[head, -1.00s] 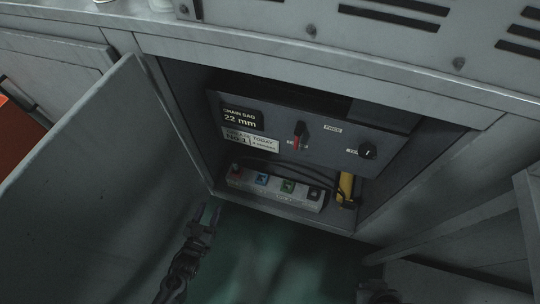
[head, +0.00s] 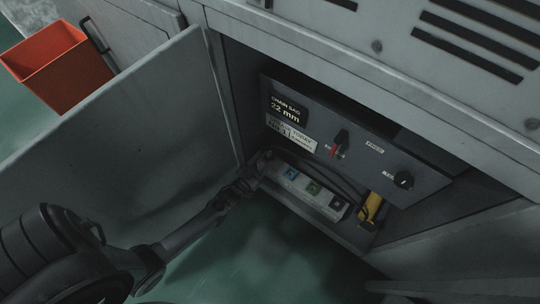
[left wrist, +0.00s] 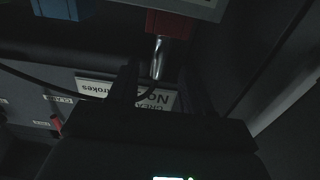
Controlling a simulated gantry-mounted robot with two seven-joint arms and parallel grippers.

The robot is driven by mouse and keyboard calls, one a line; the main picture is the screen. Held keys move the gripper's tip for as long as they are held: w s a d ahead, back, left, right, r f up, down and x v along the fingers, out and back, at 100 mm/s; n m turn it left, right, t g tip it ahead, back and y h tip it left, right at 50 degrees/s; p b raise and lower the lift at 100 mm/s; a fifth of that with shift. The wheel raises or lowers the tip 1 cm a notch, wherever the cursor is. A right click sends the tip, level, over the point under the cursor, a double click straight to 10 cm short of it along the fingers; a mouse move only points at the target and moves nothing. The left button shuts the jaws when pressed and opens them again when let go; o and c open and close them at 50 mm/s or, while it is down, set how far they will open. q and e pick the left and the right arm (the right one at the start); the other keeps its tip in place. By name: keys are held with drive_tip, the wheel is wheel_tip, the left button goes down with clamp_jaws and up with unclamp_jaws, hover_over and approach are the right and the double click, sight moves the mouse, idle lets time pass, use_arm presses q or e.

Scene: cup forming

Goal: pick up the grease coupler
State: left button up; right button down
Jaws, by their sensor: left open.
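In the left wrist view a red fitting (left wrist: 172,22) with a shiny metal stem (left wrist: 158,57) shows near the top centre. I cannot tell for certain that it is the grease coupler. My left gripper (head: 264,158) reaches into the cabinet at the left end of the pale coupler strip (head: 326,209), covering the strip's red end in the head view. In the left wrist view the dark fingers of my left gripper (left wrist: 160,82) are open, with the metal stem showing between them; contact cannot be told. Blue (head: 291,173), green (head: 313,187) and black (head: 337,202) fittings sit along the strip.
A dark panel (head: 360,162) with knobs and labels hangs above the strip, with black hoses between. A yellow cylinder (head: 371,208) stands right of the strip. The open cabinet door (head: 120,140) bounds the left side. An orange bin (head: 62,68) stands beyond it.

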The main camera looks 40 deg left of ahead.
sight(268, 156)
use_arm(q)
drive_tip(key=shift+w+f+b, duration=0.25)
drive_tip(key=shift+b, duration=0.05)
drive_tip(key=w+b, duration=0.3)
drive_tip(key=w, duration=0.1)
drive_tip(key=shift+a+f, duration=0.15)
drive_tip(key=shift+f, duration=0.1)
drive_tip(key=shift+w+r, duration=0.1)
drive_tip(key=shift+w, duration=0.15)
drive_tip(key=shift+s, duration=0.15)
drive_tip(key=shift+c, duration=1.5)
clamp_jaws()
